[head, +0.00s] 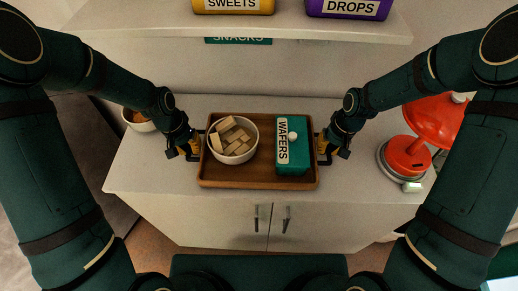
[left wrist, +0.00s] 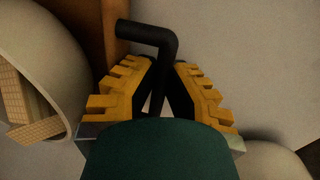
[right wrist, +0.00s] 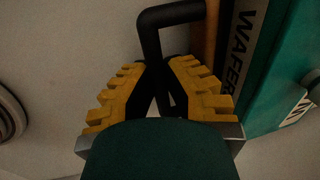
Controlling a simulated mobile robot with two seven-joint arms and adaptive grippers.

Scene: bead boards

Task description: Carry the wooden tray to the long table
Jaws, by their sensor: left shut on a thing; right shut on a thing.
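The brown wooden tray (head: 245,182) sits on top of a pale cabinet in the head view. It carries a white bowl (head: 215,150) of wafer-like blocks and a teal box (head: 293,165) labelled WAFERS. My left gripper (head: 193,150) is shut on the tray's left black handle, which shows in the left wrist view (left wrist: 150,35). My right gripper (head: 324,147) is shut on the right black handle, which shows in the right wrist view (right wrist: 165,15). The long table cannot be made out in these views.
A red lamp (head: 408,152) stands at the cabinet's right end, and another bowl (head: 138,122) stands at its left. A shelf (head: 240,37) with yellow SWEETS and purple DROPS containers hangs above. The cabinet top in front of the tray is narrow.

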